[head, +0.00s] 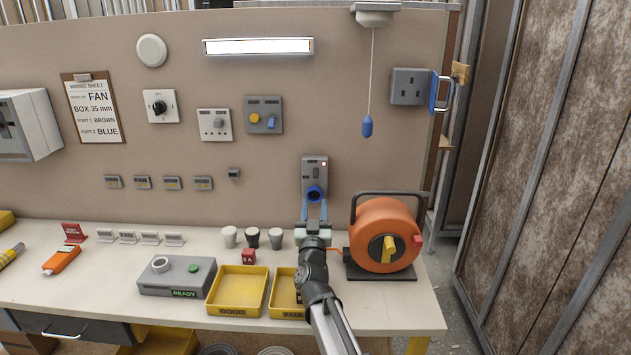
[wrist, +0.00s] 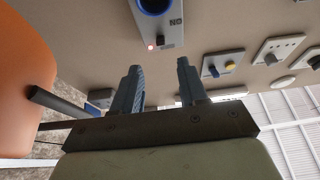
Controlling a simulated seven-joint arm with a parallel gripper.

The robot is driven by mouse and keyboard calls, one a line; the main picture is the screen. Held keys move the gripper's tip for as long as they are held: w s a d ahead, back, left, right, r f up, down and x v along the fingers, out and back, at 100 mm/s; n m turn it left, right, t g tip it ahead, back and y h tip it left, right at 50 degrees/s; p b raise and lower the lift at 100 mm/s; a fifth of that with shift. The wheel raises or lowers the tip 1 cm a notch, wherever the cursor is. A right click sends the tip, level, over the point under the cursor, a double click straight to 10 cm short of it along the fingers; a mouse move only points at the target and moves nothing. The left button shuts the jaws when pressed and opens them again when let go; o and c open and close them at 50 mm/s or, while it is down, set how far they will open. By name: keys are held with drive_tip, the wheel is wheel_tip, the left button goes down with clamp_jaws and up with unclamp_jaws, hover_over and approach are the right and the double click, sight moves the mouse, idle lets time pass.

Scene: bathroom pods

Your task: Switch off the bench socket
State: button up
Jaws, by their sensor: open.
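In the wrist view the socket (wrist: 176,18) appears upside down, with the lit red light beside a small dark switch (wrist: 161,43) and an "ON" label. My gripper (head: 313,213) is in front of and just below the socket. It is open and empty; its two fingers (wrist: 158,85) point toward the panel, apart from the switch.
An orange cable reel (head: 372,230) stands close on the right of my gripper. Yellow trays (head: 238,289) and several small cups (head: 252,237) are at the left. A pull cord with a blue handle (head: 367,127) hangs above right.

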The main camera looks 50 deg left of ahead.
sight(316, 173)
drive_tip(key=x, duration=1)
drive_tip(key=shift+w+a+r, duration=0.1)
drive_tip(key=shift+a+r, duration=0.05)
drive_tip(key=shift+c, duration=0.2)
clamp_jaws()
